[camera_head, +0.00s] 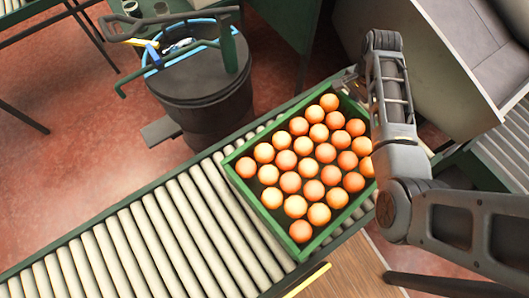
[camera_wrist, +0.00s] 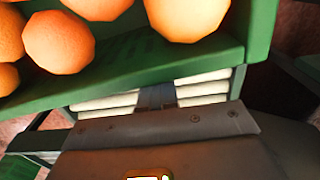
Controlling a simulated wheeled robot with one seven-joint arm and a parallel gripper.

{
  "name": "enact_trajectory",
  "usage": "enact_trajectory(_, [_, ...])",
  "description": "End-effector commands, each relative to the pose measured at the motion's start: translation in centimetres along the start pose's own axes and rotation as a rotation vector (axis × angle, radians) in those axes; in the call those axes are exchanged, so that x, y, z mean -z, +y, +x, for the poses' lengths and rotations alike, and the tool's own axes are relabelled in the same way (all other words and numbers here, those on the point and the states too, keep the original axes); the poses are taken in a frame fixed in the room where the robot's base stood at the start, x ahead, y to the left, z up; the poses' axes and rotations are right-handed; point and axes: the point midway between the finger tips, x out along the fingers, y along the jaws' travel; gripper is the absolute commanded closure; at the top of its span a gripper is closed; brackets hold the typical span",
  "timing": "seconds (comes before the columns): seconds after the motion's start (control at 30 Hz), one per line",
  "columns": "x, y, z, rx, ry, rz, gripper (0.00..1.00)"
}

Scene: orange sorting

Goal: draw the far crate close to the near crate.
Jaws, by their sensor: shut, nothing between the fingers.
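One green crate (camera_head: 328,231) filled with several oranges (camera_head: 303,165) sits on the roller conveyor in the head view. No second crate shows, so I cannot tell whether this is the far or near one. In the wrist view, the green crate wall (camera_wrist: 165,62) crosses the top, with oranges (camera_wrist: 58,42) above it. My gripper (camera_wrist: 156,92) is shut and empty, just outside this wall and over the rollers. Whether it touches the wall is unclear. In the head view my arm reaches up along the crate's right side, and the fingertips are hidden.
The roller conveyor (camera_head: 160,235) runs to the lower left, with bare rollers left of the crate. A black bin (camera_head: 200,100) with a blue rim stands beyond it. A large grey chute or housing (camera_head: 450,70) is at the upper right, near my arm.

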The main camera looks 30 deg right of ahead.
Motion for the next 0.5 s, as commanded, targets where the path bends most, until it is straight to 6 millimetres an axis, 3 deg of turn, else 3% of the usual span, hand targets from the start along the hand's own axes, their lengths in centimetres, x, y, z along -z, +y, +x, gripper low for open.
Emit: enact_trajectory(0.5, [-6.2, 0.0, 0.0, 0.000, 0.000, -0.004, 1.00])
